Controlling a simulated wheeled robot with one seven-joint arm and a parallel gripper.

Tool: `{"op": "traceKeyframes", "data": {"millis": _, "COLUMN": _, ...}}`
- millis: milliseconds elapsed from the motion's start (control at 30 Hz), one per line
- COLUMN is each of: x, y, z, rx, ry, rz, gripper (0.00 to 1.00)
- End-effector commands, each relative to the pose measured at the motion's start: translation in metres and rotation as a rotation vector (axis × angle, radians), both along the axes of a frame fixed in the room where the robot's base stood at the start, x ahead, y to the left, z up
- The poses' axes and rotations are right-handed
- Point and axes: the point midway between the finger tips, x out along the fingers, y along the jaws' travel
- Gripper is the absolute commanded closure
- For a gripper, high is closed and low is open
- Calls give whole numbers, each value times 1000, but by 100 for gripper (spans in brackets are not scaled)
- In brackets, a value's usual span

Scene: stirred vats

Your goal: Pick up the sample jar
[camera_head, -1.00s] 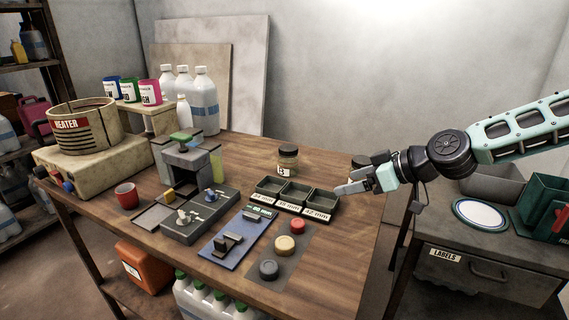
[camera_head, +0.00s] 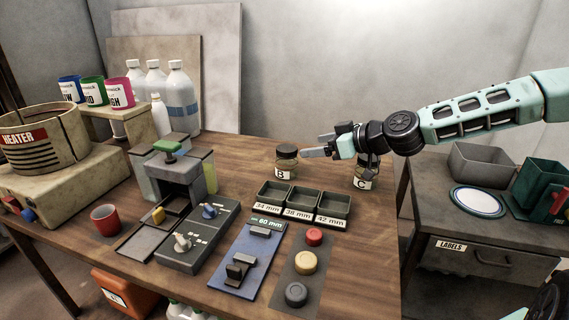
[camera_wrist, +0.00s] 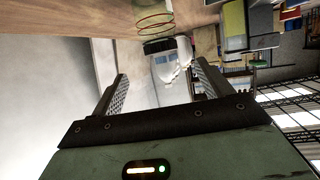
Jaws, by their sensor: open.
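Two dark-lidded glass jars stand upright on the wooden table in the head view. Jar B (camera_head: 285,161) is behind the small trays and jar C (camera_head: 364,178) is to its right. My gripper (camera_head: 318,149) is open and empty, just right of jar B at about lid height, with its fingers pointing left toward it. I cannot tell whether it touches the jar. In the wrist view the fingers (camera_wrist: 161,82) are spread apart.
Three small trays (camera_head: 304,217) marked with sizes sit in front of jar B. A press-like device (camera_head: 180,175), a blue plate (camera_head: 243,264) and coloured round buttons (camera_head: 306,262) fill the front. White bottles (camera_head: 181,97) stand at back left. The table behind jar B is clear.

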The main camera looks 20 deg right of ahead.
Motion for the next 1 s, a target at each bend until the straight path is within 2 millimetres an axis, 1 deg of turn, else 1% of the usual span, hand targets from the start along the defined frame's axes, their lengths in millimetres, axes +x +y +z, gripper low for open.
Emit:
{"op": "traceKeyframes", "data": {"millis": 33, "x": 7, "y": 8, "z": -4, "rx": 2, "ry": 0, "rz": 3, "gripper": 22}}
{"op": "traceKeyframes", "data": {"millis": 133, "x": 21, "y": 21, "z": -12, "rx": 1, "ry": 1, "rz": 4, "gripper": 22}}
{"op": "traceKeyframes", "data": {"millis": 300, "x": 42, "y": 38, "z": -23, "rx": 1, "ry": 0, "rz": 2, "gripper": 22}}
{"op": "traceKeyframes", "data": {"millis": 567, "x": 55, "y": 48, "z": -31, "rx": 1, "ry": 1, "rz": 0, "gripper": 22}}
{"op": "traceKeyframes", "data": {"millis": 800, "x": 76, "y": 70, "z": -47, "rx": 1, "ry": 1, "rz": 1, "gripper": 22}}
{"op": "traceKeyframes", "data": {"millis": 900, "x": 83, "y": 75, "z": -51, "rx": 0, "ry": 0, "rz": 1, "gripper": 22}}
{"op": "traceKeyframes", "data": {"millis": 1000, "x": 86, "y": 76, "z": -53, "rx": 0, "ry": 0, "rz": -1, "gripper": 22}}
